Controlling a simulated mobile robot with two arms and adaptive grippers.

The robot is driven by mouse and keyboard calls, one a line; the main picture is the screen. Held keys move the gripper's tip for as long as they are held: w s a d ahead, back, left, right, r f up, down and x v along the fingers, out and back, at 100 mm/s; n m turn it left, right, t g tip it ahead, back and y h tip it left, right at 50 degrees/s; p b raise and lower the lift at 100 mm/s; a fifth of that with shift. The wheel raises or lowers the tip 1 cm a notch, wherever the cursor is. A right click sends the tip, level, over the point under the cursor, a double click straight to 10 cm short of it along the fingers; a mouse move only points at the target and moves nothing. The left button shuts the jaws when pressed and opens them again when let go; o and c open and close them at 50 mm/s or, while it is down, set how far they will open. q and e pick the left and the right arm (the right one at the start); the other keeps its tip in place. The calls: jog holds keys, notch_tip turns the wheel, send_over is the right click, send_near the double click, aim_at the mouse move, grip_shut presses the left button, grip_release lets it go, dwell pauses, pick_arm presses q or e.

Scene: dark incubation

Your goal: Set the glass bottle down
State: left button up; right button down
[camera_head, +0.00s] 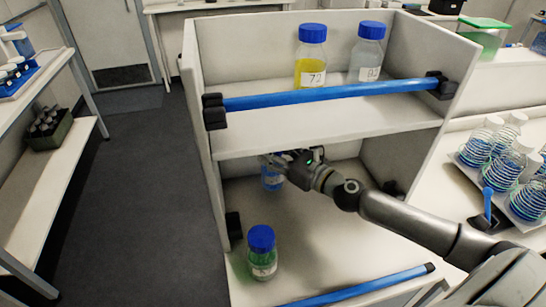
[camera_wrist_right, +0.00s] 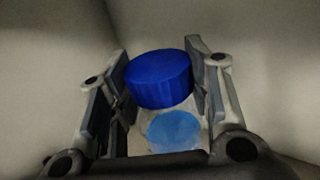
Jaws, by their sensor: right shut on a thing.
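The glass bottle (camera_head: 272,179) with blue contents is inside the lower compartment of the white shelf unit (camera_head: 325,128). My right gripper (camera_head: 275,160) reaches in from the right and is shut on it, covering its top in the head view. In the right wrist view the bottle's blue cap (camera_wrist_right: 158,79) and blue contents (camera_wrist_right: 175,131) lie between the fingers of my right gripper (camera_wrist_right: 157,58). I cannot tell whether its base touches the shelf floor. My left gripper is not in view.
A green-filled bottle (camera_head: 262,252) stands at the lower compartment's front left. A yellow-filled bottle (camera_head: 311,58) and a clear bottle (camera_head: 367,54) stand on the upper shelf behind a blue bar (camera_head: 330,95). Another blue bar (camera_head: 365,287) crosses the lower front. A tray of flasks (camera_head: 480,180) sits right.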

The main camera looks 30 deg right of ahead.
jog(key=shift+w+f+b, duration=0.2)
jog(key=shift+f+b, duration=0.35)
jog(key=shift+f, duration=1.2)
jog(key=c, duration=0.7)
grip_release()
jog(key=shift+a+f, duration=0.1)
jog(key=shift+c, duration=0.2)
jog(key=shift+s, duration=0.1)
jog(key=shift+s+d, duration=0.2)
jog(key=shift+s, duration=0.15)
jog(key=b+v, duration=0.4)
jog(key=v, duration=0.7)
